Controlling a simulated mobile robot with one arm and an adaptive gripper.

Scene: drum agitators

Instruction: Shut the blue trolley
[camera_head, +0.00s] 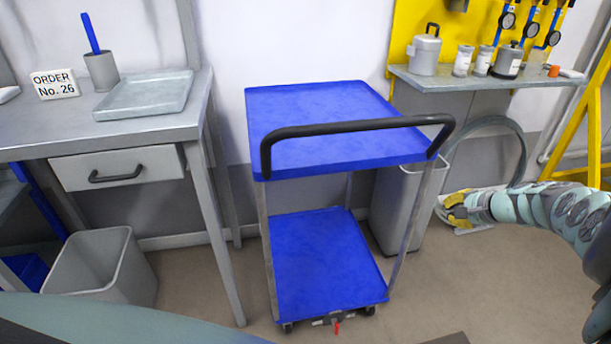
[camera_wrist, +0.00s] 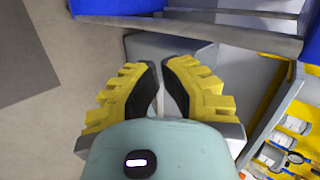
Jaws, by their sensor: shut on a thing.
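The blue trolley (camera_head: 325,150) stands upright in the middle of the head view. It has a blue top deck, a blue lower deck (camera_head: 325,262), grey posts and a black push handle (camera_head: 350,126). No door or lid shows on it. A small red tab (camera_head: 337,328) is at its lower front edge, near the castors. My gripper (camera_head: 447,207) is low, right of the trolley and apart from it. In the wrist view my gripper's yellow fingers (camera_wrist: 160,88) are close together, with a pale grey strip between them. I cannot make out what they grip. The trolley's blue deck (camera_wrist: 115,6) shows beyond them.
A grey bin (camera_head: 405,205) stands behind the trolley's right side. A workbench (camera_head: 60,128) with a drawer is at left, another bin (camera_head: 100,265) below it. A shelf (camera_head: 490,80) with containers and a yellow frame (camera_head: 590,100) are at right.

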